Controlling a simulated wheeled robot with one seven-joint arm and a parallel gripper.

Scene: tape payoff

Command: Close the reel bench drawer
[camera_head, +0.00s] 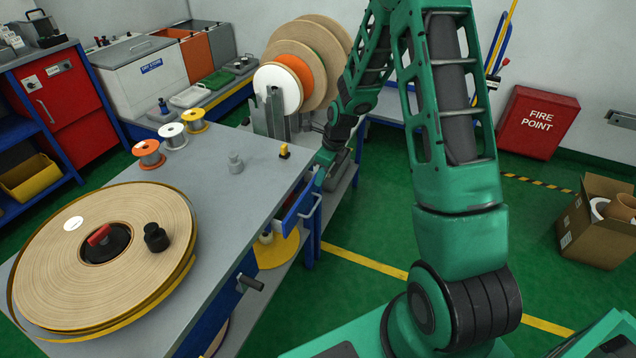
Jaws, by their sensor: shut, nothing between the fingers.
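The reel bench (225,205) has a grey top and stands at the left. Its blue drawer (295,208) sticks out from the bench's right side, so it stands partly open. The drawer's light bar handle (312,207) is on its outer face. My gripper (320,178) is shut and empty, close to the far end of the drawer and a little above the handle. The wrist partly hides it, and I cannot tell whether it touches the drawer.
Upright reels (310,60) stand behind. Open green floor (385,220) lies right of the bench.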

